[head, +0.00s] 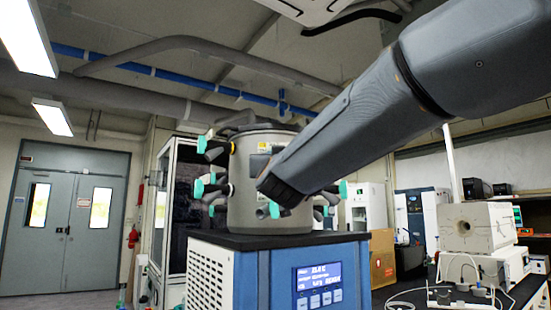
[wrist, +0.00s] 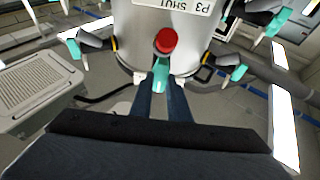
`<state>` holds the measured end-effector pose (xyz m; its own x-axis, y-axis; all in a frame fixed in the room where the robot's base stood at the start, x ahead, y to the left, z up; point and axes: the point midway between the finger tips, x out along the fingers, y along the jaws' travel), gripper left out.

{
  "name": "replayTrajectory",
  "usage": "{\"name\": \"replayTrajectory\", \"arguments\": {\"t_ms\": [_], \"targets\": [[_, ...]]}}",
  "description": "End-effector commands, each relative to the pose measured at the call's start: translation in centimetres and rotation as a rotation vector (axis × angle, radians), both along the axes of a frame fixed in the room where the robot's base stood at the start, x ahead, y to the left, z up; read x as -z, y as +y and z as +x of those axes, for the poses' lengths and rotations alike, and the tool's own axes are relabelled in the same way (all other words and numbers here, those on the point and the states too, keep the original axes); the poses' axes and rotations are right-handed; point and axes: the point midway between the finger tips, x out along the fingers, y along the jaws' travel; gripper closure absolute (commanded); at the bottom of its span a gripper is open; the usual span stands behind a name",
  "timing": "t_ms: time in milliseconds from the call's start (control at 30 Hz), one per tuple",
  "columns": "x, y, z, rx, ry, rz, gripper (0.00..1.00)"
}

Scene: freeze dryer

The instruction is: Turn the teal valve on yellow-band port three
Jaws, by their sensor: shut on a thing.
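The grey steel drum (head: 240,200) of the freeze dryer stands on a blue-and-white cabinet, with black ports and teal valves around it. In the wrist view, my gripper (wrist: 162,92) is shut on a teal valve (wrist: 160,74), its two dark fingers on either side of it. A red round cap (wrist: 166,41) sits just beyond that valve. An upside-down label (wrist: 181,5) on the drum reads "P3 SHUT". Yellow bands show on the neighbouring ports, left (wrist: 115,44) and right (wrist: 205,57); I cannot make one out on the held port. In the head view my wrist hides the fingers.
Other teal valves stand close on both sides, left (wrist: 74,48) and right (wrist: 239,72) in the wrist view. The cabinet's display (head: 318,286) is lit. A glass-fronted enclosure (head: 178,215) stands behind at left. A bench with white instruments (head: 480,226) is at right.

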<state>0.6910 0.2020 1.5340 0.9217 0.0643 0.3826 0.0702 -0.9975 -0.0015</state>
Motion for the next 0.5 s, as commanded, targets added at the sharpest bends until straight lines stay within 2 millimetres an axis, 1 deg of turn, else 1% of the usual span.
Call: {"name": "replayTrajectory", "arguments": {"t_ms": [167, 200, 300, 500], "targets": [[0.15, 0.04, 0.04, -0.001, 0.002, -0.001, 1.0], [0.15, 0.04, 0.04, -0.001, 0.002, -0.001, 0.81], [0.12, 0.04, 0.04, -0.001, 0.002, -0.001, 0.66], [0.06, 0.02, 0.01, -0.001, 0.001, -0.001, 0.66]]}}
